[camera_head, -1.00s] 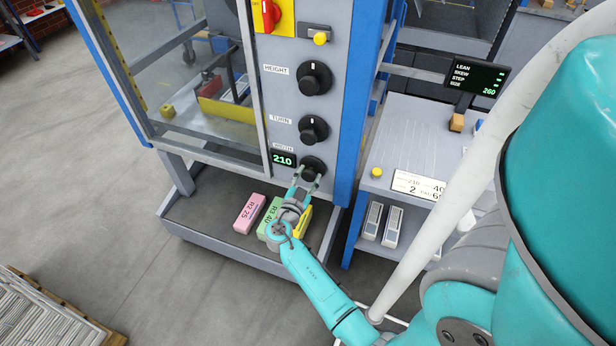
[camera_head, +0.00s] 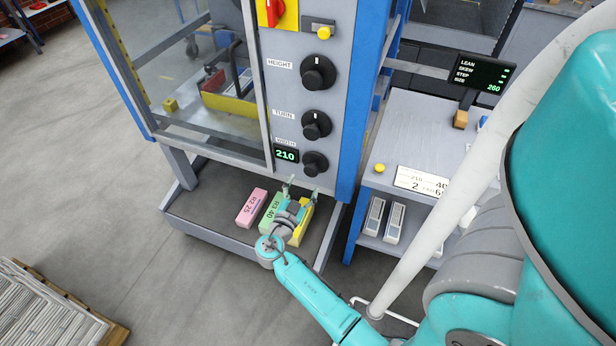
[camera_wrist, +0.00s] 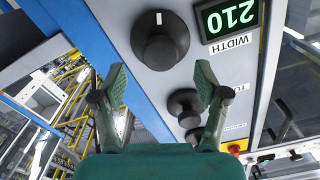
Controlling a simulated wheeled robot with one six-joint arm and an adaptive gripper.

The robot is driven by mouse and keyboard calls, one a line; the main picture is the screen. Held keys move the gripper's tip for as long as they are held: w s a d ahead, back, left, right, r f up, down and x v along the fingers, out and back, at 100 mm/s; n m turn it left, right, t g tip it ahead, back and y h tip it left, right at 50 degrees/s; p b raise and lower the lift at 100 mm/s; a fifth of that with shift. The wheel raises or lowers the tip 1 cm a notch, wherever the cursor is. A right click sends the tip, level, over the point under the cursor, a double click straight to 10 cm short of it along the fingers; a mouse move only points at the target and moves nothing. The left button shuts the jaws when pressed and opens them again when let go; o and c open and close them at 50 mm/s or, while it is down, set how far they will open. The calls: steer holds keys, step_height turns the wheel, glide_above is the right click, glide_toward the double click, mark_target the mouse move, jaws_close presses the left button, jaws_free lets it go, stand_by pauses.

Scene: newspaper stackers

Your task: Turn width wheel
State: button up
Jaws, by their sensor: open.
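The width wheel (camera_head: 315,164) is a black knob, the lowest of three on the grey panel. Its green display (camera_head: 286,155) beside it reads 210. In the wrist view the width wheel (camera_wrist: 160,40) shows close up with a white mark on its rim, and the display (camera_wrist: 229,16) and WIDTH label appear upside down. My gripper (camera_head: 301,189) is open and empty, below the wheel and apart from it. In the wrist view my gripper's two fingers (camera_wrist: 160,82) stand apart, with the wheel beyond them.
The TURN knob (camera_head: 316,124) and HEIGHT knob (camera_head: 318,73) sit above. Pink (camera_head: 251,207), green (camera_head: 271,213) and yellow (camera_head: 303,223) blocks lie on the low tray (camera_head: 205,232) under the panel. A grey side table (camera_head: 412,135) with a card stands to the right.

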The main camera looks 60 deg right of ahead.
steer(key=shift+s+a, duration=0.2)
steer(key=shift+a, duration=2.55)
steer(key=shift+f, duration=0.1)
steer(key=s+a+f+n+t+y, duration=0.45)
steer(key=s+a+n+y, duration=0.2)
steer(key=a, duration=0.25)
steer(key=s+a+f+n+t+y, duration=0.4)
steer(key=s+a+f+n+y, duration=0.15)
steer(key=a+n, duration=0.25)
steer(key=s+a+r+n+t+y, duration=0.1)
steer(key=s+a+r+n+y, duration=0.1)
steer(key=r, duration=0.5)
steer(key=s+a+r+n+t+y, duration=0.2)
steer(key=s+a+r, duration=0.3)
steer(key=r, duration=0.2)
steer(key=s+a+r+n+t+y, duration=0.2)
steer(key=s+a+r, duration=0.2)
steer(key=r, duration=0.3)
steer(key=shift+a+r+n, duration=0.15)
steer(key=shift+a+n, duration=0.2)
